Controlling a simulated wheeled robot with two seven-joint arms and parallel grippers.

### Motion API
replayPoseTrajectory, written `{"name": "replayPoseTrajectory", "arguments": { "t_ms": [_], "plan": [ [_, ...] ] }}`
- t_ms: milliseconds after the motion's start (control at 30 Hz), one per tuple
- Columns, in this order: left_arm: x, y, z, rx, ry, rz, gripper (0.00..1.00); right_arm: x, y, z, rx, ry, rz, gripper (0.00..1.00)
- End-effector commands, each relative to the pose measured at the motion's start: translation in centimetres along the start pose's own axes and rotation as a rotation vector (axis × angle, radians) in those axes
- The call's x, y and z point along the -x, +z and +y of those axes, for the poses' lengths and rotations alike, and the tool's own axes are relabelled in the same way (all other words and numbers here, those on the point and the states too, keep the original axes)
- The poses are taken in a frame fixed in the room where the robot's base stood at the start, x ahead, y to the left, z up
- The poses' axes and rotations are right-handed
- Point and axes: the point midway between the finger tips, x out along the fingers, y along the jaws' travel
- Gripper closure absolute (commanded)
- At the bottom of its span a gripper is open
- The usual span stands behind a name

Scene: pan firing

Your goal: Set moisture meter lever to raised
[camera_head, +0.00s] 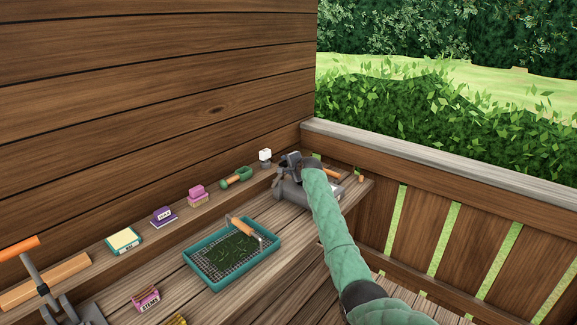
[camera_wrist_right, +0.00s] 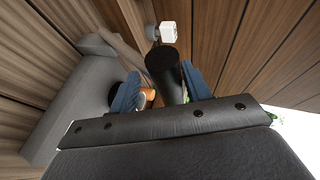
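The grey device at the far right end of the bench, apparently the moisture meter (camera_head: 292,191), also fills the left of the right wrist view (camera_wrist_right: 70,105). A thick black cylinder (camera_wrist_right: 162,62), apparently its lever grip, points toward the wrist camera. My right gripper (camera_head: 290,161) is at this device. In the wrist view its two blue fingertips (camera_wrist_right: 161,86) stand apart on either side of the cylinder. A gap with something orange shows beside the left finger, so the fingers look open. My arm hides part of the device. My left gripper is not in view.
A teal mesh tray (camera_head: 202,283) with an orange-handled tool (camera_head: 246,229) lies mid-bench. An orange-handled lever device (camera_head: 35,270) stands at left.

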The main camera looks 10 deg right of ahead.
Motion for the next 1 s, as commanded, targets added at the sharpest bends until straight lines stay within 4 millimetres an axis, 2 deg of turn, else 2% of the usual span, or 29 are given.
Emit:
{"name": "replayPoseTrajectory", "arguments": {
  "t_ms": [100, 267, 400, 733, 1000],
  "plan": [
    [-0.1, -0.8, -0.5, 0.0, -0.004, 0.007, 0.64, 0.1, -0.1, 0.0, 0.0, 0.0, 0.001, 0.52],
    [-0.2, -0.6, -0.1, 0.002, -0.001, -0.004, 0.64, 0.9, 0.0, 0.2, 0.0, 0.0, 0.0, 0.52],
    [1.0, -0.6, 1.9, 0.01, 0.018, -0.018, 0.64, 2.5, 0.0, 0.3, 0.002, -0.001, 0.001, 0.52],
    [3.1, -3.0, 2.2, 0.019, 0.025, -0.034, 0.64, 6.3, 0.3, 0.1, 0.002, 0.0, -0.001, 0.52],
    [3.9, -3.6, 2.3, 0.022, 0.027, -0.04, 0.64, 7.4, 0.3, 0.0, 0.001, 0.002, -0.002, 0.52]
  ]
}}
